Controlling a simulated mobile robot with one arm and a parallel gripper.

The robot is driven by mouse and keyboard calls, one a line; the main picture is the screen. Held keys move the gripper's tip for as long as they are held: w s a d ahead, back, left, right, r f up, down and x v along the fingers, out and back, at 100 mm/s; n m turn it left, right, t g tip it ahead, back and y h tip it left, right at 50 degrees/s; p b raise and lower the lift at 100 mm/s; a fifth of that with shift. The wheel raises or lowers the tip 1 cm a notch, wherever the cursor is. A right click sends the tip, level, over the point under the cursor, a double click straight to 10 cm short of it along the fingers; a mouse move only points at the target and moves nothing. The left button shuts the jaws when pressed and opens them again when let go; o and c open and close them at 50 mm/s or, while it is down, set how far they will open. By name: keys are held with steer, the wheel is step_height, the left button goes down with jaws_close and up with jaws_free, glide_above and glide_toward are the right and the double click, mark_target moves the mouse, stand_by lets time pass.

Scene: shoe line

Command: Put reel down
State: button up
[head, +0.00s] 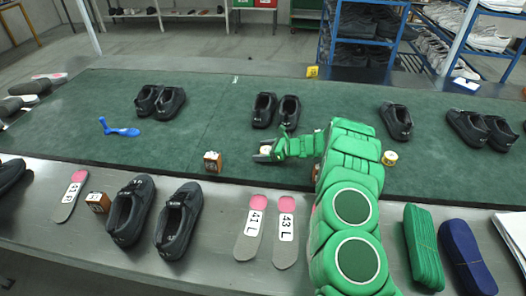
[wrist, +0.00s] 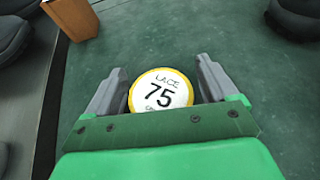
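The reel (wrist: 160,92) is a round disc with a yellow rim and a white face marked "LACE 75". In the wrist view it lies face up between the two fingers of my gripper (wrist: 162,88), with narrow gaps showing at its sides, so the gripper looks open around it. In the head view my gripper (head: 266,152) is low over the near part of the green mat (head: 215,110), with the reel (head: 265,150) between its fingers. The reel's underside is hidden, so its contact with the mat cannot be seen directly.
A small brown box (head: 212,162) stands left of my gripper. Another yellow-rimmed reel (head: 390,158) is right of my arm. Insoles (head: 250,230) lie on the grey front ledge.

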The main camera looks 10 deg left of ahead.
stand_by(0.3)
steer(key=shift+d+r, duration=0.2)
steer(key=v, duration=1.1)
steer(key=shift+s+d+r, duration=0.1)
steer(key=shift+d, duration=0.15)
steer(key=shift+r, duration=0.1)
